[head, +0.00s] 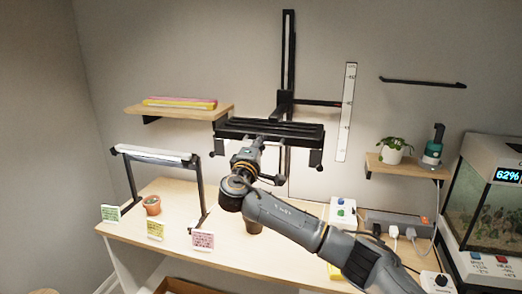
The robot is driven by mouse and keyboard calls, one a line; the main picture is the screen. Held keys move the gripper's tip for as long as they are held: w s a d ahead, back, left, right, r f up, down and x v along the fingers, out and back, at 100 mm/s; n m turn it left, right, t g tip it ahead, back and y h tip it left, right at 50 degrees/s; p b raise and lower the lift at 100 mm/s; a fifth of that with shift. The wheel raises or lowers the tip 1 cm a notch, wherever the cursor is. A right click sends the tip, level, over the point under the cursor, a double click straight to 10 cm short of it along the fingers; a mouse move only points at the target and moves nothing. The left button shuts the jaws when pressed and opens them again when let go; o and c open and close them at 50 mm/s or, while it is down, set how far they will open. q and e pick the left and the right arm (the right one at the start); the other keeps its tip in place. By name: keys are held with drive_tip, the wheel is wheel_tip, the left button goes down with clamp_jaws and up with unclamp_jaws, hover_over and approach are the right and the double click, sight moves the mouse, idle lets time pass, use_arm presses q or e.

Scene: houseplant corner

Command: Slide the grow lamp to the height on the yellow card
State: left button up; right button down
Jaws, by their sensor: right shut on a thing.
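The grow lamp (300,133) is a black horizontal fixture on a black vertical rail (289,50) fixed to the wall. A dark rod (318,103) reaches from its slide to a white upright scale (347,112), meeting it in the upper half; the scale's figures are too small to read. The yellow card (155,229) stands at the table's front edge, its writing unreadable. My right gripper (257,143) is shut on the grow lamp at its front underside; the fingertips are partly hidden. My left gripper is not in view.
A green card (110,213) and a pink card (203,240) flank the yellow one. A small potted plant (153,205) stands under a low white-topped frame (157,154). Shelves (178,111) lie either side.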

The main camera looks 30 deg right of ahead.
drive_tip(key=shift+a+f, duration=0.15)
drive_tip(key=c, duration=1.7)
unclamp_jaws()
drive_tip(key=shift+s+a+r, duration=0.15)
drive_tip(key=shift+s+r, duration=0.05)
drive_tip(key=shift+f, duration=0.1)
drive_tip(key=v, duration=1.2)
